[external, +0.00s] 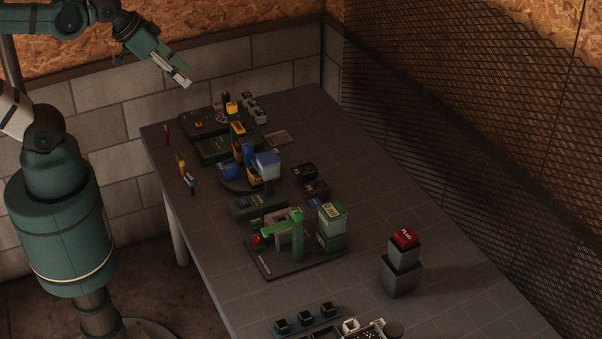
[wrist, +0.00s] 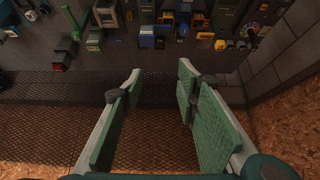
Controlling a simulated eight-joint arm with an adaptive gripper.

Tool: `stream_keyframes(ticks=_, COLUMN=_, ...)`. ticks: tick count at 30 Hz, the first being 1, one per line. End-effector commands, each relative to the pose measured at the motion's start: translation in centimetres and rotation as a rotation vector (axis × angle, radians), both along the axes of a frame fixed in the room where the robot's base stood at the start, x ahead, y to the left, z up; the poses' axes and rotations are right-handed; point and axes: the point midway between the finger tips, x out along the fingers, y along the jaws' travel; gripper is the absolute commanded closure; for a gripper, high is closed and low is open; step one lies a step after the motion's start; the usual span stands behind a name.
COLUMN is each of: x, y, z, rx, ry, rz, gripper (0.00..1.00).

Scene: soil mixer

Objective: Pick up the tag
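My gripper (external: 183,80) hangs in the air beyond the far left end of the table, well above the tabletop. In the wrist view its two green-padded fingers (wrist: 160,74) are spread apart with nothing between them, so it is open and empty. I cannot pick out the tag for certain. A small flat pale plate (external: 278,138) lies on the table right of the dark green boxes. Small upright pieces stand along the left edge: a red one (external: 167,134), a yellow one (external: 181,164) and a blue-and-white one (external: 190,182).
A mesh wall (external: 470,120) borders the right side, and a block wall (external: 110,105) stands behind.

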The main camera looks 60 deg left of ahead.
Motion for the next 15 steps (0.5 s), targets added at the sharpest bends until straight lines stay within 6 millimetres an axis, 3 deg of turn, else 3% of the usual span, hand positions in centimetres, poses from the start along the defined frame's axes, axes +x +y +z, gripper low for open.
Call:
stream_keyframes(ticks=8, x=0.1, y=0.3, z=-0.7, rx=-0.017, ry=0.012, rz=0.026, gripper=0.68)
stream_keyframes(ticks=15, x=0.7, y=1.3, z=-3.6, rx=-0.095, ry=0.067, rz=0.142, gripper=0.68)
